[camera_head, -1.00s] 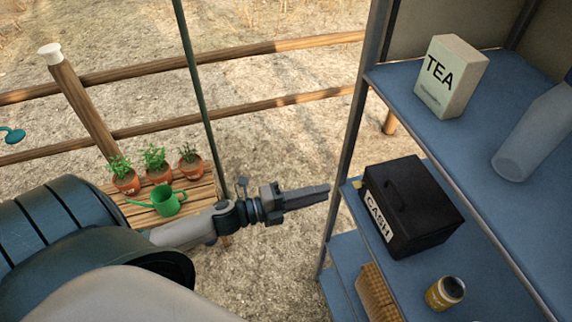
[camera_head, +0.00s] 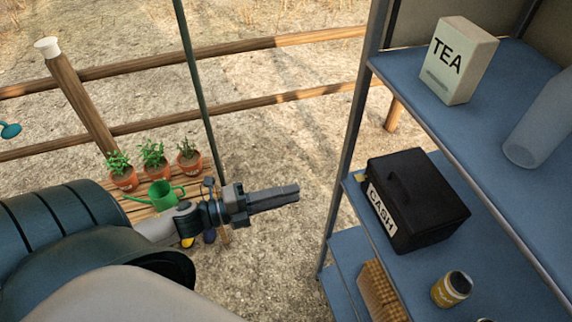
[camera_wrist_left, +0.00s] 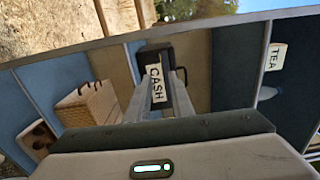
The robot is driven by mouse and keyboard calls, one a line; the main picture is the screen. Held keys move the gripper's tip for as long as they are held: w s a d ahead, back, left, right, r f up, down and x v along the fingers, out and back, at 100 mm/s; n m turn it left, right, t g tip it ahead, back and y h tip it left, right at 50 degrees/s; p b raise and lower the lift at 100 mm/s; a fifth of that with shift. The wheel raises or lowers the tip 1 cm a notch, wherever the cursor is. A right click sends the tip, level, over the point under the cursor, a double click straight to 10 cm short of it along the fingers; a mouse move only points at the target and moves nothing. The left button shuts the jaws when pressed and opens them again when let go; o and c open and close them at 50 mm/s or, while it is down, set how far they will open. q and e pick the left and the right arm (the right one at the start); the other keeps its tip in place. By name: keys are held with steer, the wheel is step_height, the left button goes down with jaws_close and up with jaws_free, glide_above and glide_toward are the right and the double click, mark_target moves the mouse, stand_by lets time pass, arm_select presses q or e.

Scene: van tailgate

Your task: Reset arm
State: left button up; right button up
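My left gripper (camera_head: 285,195) is in the air left of the blue shelves, apart from them, with nothing held. In the left wrist view its two fingers (camera_wrist_left: 160,97) stand apart, with the label of the cash box (camera_wrist_left: 156,80) showing between them, further off. The black cash box (camera_head: 418,200) sits on the middle shelf, to the right of the gripper in the head view. My right gripper shows in neither view.
The blue shelves (camera_head: 480,160) stand at right with an upright post. A tea box (camera_head: 458,62) and a pale cylinder (camera_head: 541,125) are on top; a jar (camera_head: 451,289) is lower. Potted plants (camera_head: 153,152) and a green watering can (camera_head: 160,194) are behind my left arm.

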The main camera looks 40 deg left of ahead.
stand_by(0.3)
arm_select(q)
steer(key=a+f+n+g+y, duration=0.1)
steer(key=a+f+n+y, duration=0.4)
steer(key=f, duration=0.8)
steer(key=a+f+n+y, duration=0.3)
steer(key=a+f+n, duration=0.25)
steer(key=f, duration=0.75)
steer(key=s+f+n+g+y, duration=0.1)
steer(key=s+f+n+g, duration=0.15)
steer(key=s+f, duration=0.45)
steer(key=s+f+n+g+y, duration=0.2)
steer(key=s+f+n, duration=0.2)
steer(key=f, duration=0.8)
steer(key=s+d+f+n+g, duration=0.2)
steer(key=s+d+f, duration=0.2)
steer(key=s, duration=0.4)
steer(key=s+d+f+n+g, duration=0.2)
steer(key=s+d+f+g, duration=0.1)
steer(key=s+f, duration=0.4)
steer(key=s+d+f+n+g+b, duration=0.1)
steer(key=s+d+f, duration=0.4)
steer(key=s, duration=0.6)
steer(key=shift+d+f+n+g, duration=0.15)
steer(key=shift+f+n+g, duration=0.15)
steer(key=shift+n+g, duration=0.5)
